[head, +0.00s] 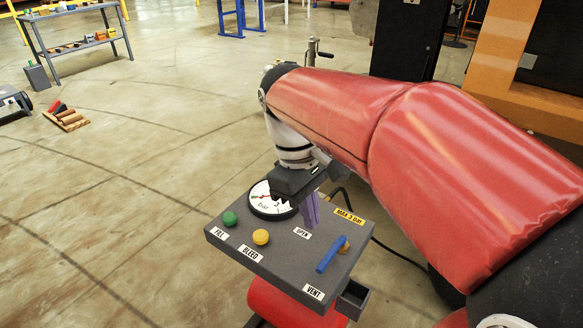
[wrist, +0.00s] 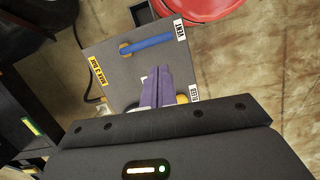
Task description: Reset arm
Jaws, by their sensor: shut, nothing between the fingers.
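My gripper (head: 312,218) is at the end of my red-sleeved arm, over the far part of a grey control panel (head: 275,262). Its purple fingers also show in the wrist view (wrist: 158,74), shut together and empty. They hang near the gauge and the OPEN label; whether they touch the panel I cannot tell. The blue lever (head: 332,254) lies near the panel's right edge, on an orange pivot, apart from the fingers. In the wrist view the lever (wrist: 152,43) is beyond the fingertips, beside the VENT label.
The panel also carries a round pressure gauge (head: 272,200) partly behind my gripper, a green knob (head: 230,219) and a yellow knob (head: 261,237). A red tank (head: 285,302) is below it. Black cable lies at right. A workbench (head: 80,42) stands far left; open floor lies left.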

